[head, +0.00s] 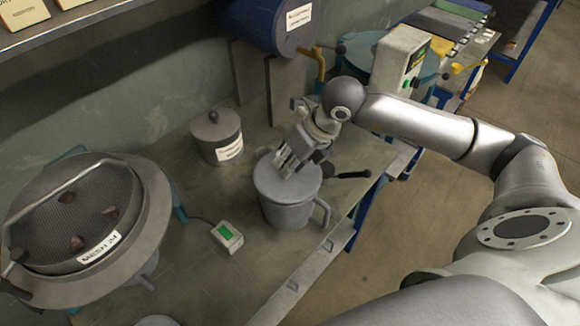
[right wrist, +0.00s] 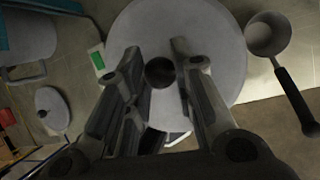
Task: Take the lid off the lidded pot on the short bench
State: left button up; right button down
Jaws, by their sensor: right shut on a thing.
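The lidded pot (head: 287,215) is a grey cylinder with a side handle, upright on the bench (head: 195,270). Its flat round grey lid (head: 270,183) sits on top, with no clear gap at the rim. My right gripper (head: 288,163) reaches down onto the lid from the back right. In the right wrist view, my right gripper (right wrist: 158,60) has its fingers on both sides of the dark knob (right wrist: 160,72) at the middle of the lid (right wrist: 218,40); it is shut on that knob. My left gripper is not in view.
A smaller lidded canister (head: 217,140) with a label stands behind left. A scoop (right wrist: 268,38) with a black handle lies right of the pot. The bench's front edge is close.

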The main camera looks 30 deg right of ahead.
jog(key=s+d+r+b, duration=0.2)
jog(key=s+r+b, duration=0.5)
jog(key=s+r, duration=0.4)
jog(key=shift+s+d+r, duration=0.2)
jog(key=shift+s+d, duration=0.2)
jog(key=shift+s, duration=0.85)
